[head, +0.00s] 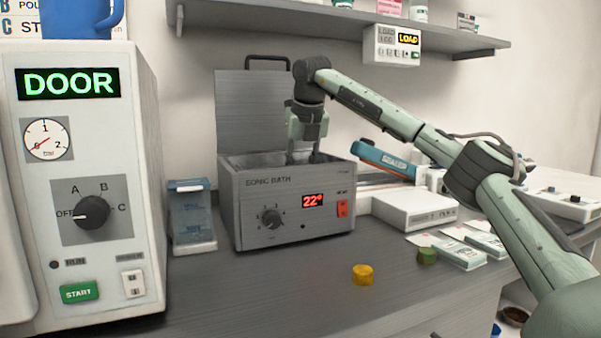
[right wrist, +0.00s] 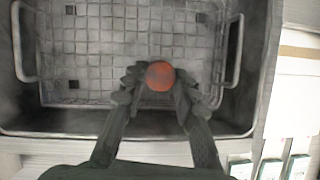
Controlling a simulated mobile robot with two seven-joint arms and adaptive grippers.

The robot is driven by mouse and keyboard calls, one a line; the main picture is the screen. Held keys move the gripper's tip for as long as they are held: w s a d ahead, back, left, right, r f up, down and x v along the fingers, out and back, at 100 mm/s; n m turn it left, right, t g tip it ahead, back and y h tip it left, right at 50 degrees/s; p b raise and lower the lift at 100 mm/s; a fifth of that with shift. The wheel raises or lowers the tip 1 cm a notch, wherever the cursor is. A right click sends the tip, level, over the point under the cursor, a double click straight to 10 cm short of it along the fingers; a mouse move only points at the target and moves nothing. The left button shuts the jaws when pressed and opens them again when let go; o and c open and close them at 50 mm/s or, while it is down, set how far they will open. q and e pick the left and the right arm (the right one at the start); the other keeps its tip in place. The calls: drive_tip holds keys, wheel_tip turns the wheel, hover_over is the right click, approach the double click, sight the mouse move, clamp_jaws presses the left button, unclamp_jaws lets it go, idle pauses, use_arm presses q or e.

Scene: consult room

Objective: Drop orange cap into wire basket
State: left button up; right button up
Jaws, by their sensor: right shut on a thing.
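The orange cap (right wrist: 160,76) is round and sits between the fingertips of my right gripper (right wrist: 160,88) in the right wrist view. The gripper is shut on it. The wire basket (right wrist: 100,60) lies under the gripper, inside the grey tank of the sonic bath. Its mesh floor and two side handles show, and it looks empty apart from small dark square spots. In the head view my right gripper (head: 304,150) points down into the open top of the sonic bath (head: 290,205); its fingertips, the cap and the basket are hidden there behind the front wall. My left gripper is not in view.
A yellow cap (head: 362,274) and a green cap (head: 427,256) lie on the counter in front of the bath. A white autoclave-like machine (head: 85,190) stands at left, a blue-lidded container (head: 192,215) beside the bath. The bath's raised lid (head: 252,110) stands behind the gripper; a shelf (head: 340,22) hangs above.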

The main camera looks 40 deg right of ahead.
drive_tip(key=o, duration=0.8)
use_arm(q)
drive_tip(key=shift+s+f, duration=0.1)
use_arm(e)
drive_tip(key=shift+o, duration=0.3)
drive_tip(key=shift+r, duration=0.1)
drive_tip(key=shift+r, duration=0.2)
drive_tip(key=shift+r+p, duration=0.3)
drive_tip(key=shift+r, duration=0.1)
drive_tip(key=v, duration=1.1)
drive_tip(key=shift+r, duration=0.1)
drive_tip(key=shift+s+r, duration=0.15)
drive_tip(key=shift+r, duration=0.15)
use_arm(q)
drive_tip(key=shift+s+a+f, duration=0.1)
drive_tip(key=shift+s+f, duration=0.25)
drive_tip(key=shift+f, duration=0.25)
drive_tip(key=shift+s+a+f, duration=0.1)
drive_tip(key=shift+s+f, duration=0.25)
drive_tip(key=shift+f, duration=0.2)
